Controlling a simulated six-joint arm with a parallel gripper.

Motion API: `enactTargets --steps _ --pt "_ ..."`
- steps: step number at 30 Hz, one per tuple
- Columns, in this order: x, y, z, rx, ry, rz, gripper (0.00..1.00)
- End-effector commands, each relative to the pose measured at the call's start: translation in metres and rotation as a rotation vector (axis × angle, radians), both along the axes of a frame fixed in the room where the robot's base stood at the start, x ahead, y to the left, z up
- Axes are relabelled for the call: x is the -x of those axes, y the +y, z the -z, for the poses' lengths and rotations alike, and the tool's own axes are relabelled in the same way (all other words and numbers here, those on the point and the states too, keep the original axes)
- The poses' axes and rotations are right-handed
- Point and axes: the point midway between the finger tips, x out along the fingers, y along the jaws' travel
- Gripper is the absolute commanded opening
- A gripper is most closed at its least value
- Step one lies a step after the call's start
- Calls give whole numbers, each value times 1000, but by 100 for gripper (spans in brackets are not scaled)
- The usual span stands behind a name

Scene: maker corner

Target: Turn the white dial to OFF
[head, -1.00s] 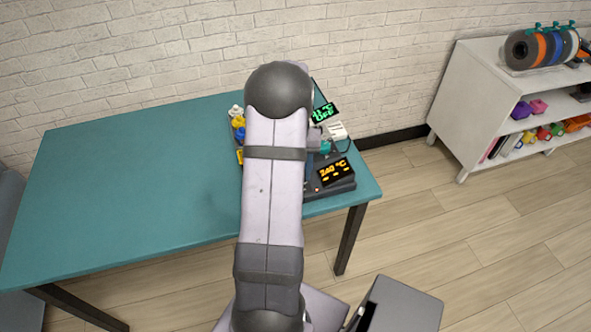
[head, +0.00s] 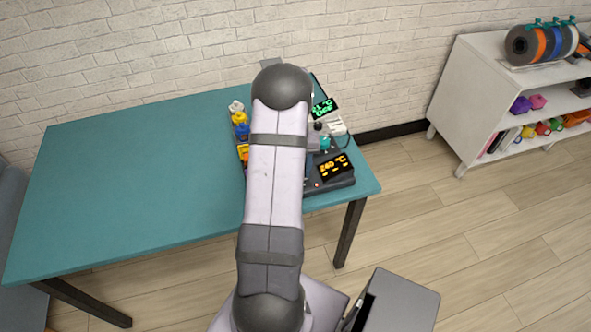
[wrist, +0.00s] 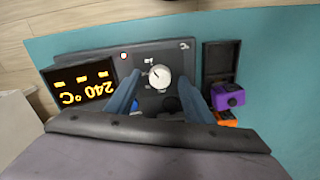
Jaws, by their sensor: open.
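The white dial (wrist: 158,77) is round and sits on a dark control panel (wrist: 135,58), seen in the wrist view. Its dark pointer mark is toward the upper left of its face; the small labels around it are too small to read. My gripper (wrist: 163,90) is open, with one blue-grey finger on each side of the dial and apart from it. In the head view my arm hides the dial and the gripper. The panel's display (head: 334,167) glows orange with 240 °C, and it also shows upside down in the wrist view (wrist: 80,84).
Several coloured blocks (head: 240,125) line the left side. A purple block (wrist: 228,95) lies right of the panel. The table's left half (head: 130,190) is clear.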

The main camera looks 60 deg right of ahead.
Motion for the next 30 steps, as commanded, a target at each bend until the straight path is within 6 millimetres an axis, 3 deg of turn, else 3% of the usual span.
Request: enactTargets --steps 13,18,19,30 --pt "0 0 11 2 -1 0 48" --pt "0 0 11 1 -1 0 10" --pt "0 0 11 1 -1 0 7" --pt "0 0 11 1 -1 -41 7"
